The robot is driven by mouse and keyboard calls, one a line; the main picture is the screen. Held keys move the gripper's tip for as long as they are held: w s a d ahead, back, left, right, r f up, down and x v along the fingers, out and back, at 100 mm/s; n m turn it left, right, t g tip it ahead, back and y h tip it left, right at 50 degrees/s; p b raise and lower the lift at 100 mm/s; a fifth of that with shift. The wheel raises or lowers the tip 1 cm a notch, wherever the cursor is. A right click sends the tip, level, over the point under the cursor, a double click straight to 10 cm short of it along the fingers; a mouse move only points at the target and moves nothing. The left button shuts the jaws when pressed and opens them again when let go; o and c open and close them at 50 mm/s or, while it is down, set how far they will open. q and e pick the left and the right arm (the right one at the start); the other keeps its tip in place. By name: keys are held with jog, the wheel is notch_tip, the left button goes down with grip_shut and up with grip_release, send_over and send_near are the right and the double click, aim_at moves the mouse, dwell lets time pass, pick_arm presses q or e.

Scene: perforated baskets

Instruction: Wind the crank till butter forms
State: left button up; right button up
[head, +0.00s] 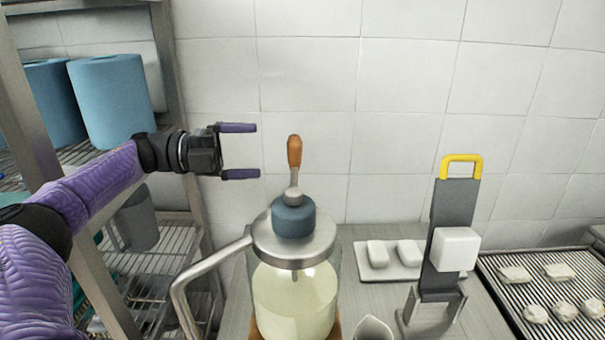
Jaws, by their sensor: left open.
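A glass butter churn (293,296) stands on the counter, holding pale yellow-white liquid. Its metal lid (262,238) carries a blue-grey hub (293,217). A crank with an upright orange-brown wooden handle (294,151) rises from the hub. A bent metal side handle (196,277) reaches out to the left. My left gripper (240,152) is open and empty, pointing right, to the left of the crank handle and apart from it. My right gripper does not show. The churn's bottom is cut off by the frame edge.
A metal shelf with blue rolls (112,101) stands at the left. Right of the churn are a tray with white blocks (378,254), a dark upright stand with a yellow handle (461,161), and a ribbed tray (540,293). A white jug (373,329) sits in front.

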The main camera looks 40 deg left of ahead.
aim_at(299, 151)
pick_arm(q)
jog(key=p+x, duration=0.3)
jog(key=x, duration=0.5)
jog(key=shift+w+d+r, duration=0.1)
jog(key=shift+w+d, duration=0.1)
jog(key=shift+d, duration=0.15)
jog(key=shift+w+d+f+p, duration=0.2)
jog(key=shift+w+d+p, duration=0.15)
jog(key=shift+d, duration=0.15)
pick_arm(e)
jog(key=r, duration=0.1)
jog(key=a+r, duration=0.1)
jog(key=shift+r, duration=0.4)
